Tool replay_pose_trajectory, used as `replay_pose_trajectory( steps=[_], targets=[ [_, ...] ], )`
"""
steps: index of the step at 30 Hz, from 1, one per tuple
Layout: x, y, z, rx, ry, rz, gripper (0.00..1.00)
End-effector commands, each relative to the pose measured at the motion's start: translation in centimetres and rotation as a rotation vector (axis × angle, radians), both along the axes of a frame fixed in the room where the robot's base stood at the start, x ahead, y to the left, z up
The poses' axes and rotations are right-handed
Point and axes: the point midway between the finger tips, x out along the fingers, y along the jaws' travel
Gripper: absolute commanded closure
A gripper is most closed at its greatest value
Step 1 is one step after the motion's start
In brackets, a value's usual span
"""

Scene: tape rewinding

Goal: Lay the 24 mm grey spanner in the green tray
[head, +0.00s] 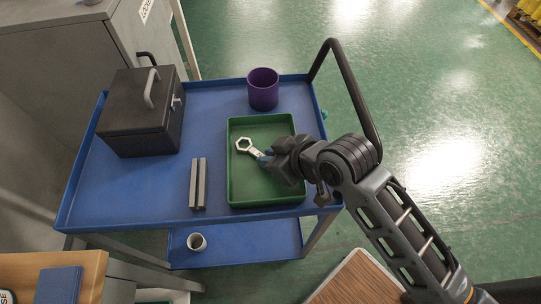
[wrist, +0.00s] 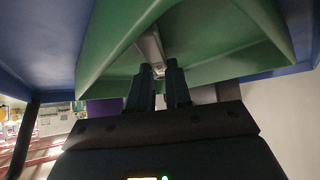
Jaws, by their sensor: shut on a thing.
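The grey spanner (head: 244,145) shows its ring end in the head view, over the left part of the green tray (head: 240,193). My gripper (head: 265,157) is shut on the spanner's shank and is over the tray's middle. The rest of the spanner is hidden by my gripper. In the wrist view the two fingers (wrist: 159,70) have the spanner (wrist: 150,46) between them, with the tray's green floor (wrist: 205,35) behind. I cannot tell whether the spanner touches the tray floor. Its size marking cannot be read.
The tray stands on a blue trolley top (head: 150,185). A purple cup (head: 263,90) is behind it, two grey bars (head: 198,184) lie to its left, and a black box (head: 140,115) stands at the back left. A black handle (head: 352,88) rises at the right.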

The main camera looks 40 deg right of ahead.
Motion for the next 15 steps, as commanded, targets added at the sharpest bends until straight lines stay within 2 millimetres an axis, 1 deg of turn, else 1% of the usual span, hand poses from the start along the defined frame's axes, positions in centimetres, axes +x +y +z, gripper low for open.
replay_pose_trajectory(
  steps=[8, 15],
  targets=[
    [0.02, 0.0, -0.15, -0.001, -0.001, 0.001, 1.0],
    [-0.01, 0.0, -0.86, -0.001, 0.0, 0.001, 1.0]
  ],
)
